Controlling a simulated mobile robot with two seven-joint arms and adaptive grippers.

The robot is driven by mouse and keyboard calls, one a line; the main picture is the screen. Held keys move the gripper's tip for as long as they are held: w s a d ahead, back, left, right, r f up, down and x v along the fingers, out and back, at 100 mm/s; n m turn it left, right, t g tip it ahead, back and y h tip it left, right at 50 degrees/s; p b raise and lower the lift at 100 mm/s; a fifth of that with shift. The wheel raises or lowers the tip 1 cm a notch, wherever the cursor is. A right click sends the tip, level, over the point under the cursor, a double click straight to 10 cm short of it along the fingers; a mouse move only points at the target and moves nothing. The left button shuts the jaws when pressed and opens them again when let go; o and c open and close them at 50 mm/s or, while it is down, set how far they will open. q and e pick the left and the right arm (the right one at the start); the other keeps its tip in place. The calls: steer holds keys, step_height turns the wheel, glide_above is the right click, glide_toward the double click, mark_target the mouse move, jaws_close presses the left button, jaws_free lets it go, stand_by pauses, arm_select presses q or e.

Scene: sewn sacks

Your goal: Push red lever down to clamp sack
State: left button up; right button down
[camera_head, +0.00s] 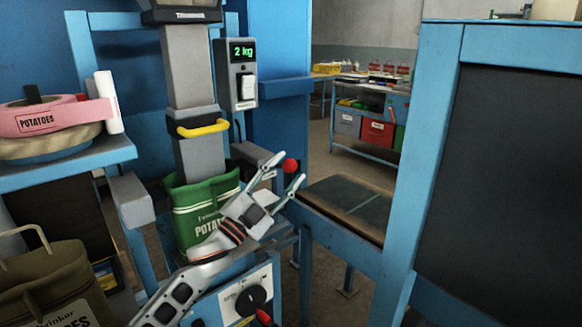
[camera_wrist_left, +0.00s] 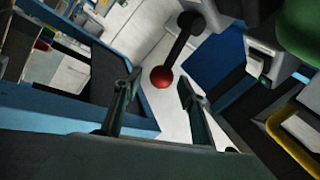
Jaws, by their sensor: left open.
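The red lever's ball knob (camera_head: 290,165) shows between the fingertips of my left gripper (camera_head: 289,169) in the head view. In the left wrist view, the knob (camera_wrist_left: 161,77) sits on a dark rod, ahead of and between the open fingers (camera_wrist_left: 158,90). The fingers look apart from it. The green potato sack (camera_head: 196,212) stands upright below the grey filling spout (camera_head: 188,80), its top around the spout's lower end. My left arm hides part of the sack's front. My right gripper is not in view.
A yellow handle (camera_head: 203,128) is on the spout. A scale display (camera_head: 243,75) reads 2 kg. A control box with a dial (camera_head: 250,298) sits low in front. Blue frame posts (camera_head: 430,150) stand right; a brown sack (camera_head: 55,285) is at left.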

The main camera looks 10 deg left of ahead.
arm_select(q)
steer(key=v, duration=0.9)
steer(key=shift+s, duration=0.3)
steer(key=shift+a+f, duration=0.1)
steer(key=shift+f, duration=0.1)
